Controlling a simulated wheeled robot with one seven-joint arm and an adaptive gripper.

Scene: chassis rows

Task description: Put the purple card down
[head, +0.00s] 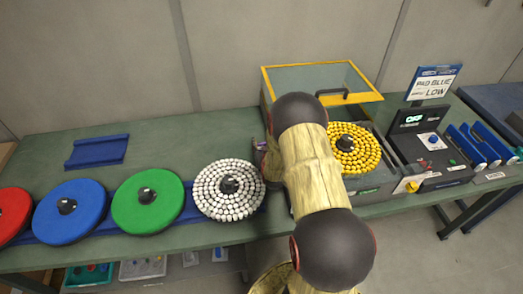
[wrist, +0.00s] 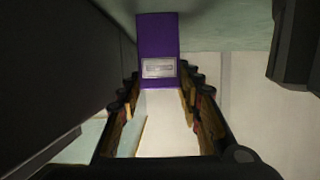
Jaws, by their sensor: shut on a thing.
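The purple card (wrist: 157,35) with a pale label plate shows at the top middle of the wrist view. My gripper (wrist: 160,80) is shut on it, one row of dark finger joints on each side. In the head view my arm covers most of the gripper, which sits between the disc of white pieces and the yellow-framed case. I cannot make out the card clearly in the head view.
On the green bench (head: 150,160) lie red (head: 14,208), blue (head: 70,222) and green discs (head: 135,215), then a disc of white pieces (head: 215,205). A blue tray (head: 97,150) lies behind. The yellow-framed case (head: 300,78) is at right, beside a control box (head: 435,165) and sign (head: 433,84).

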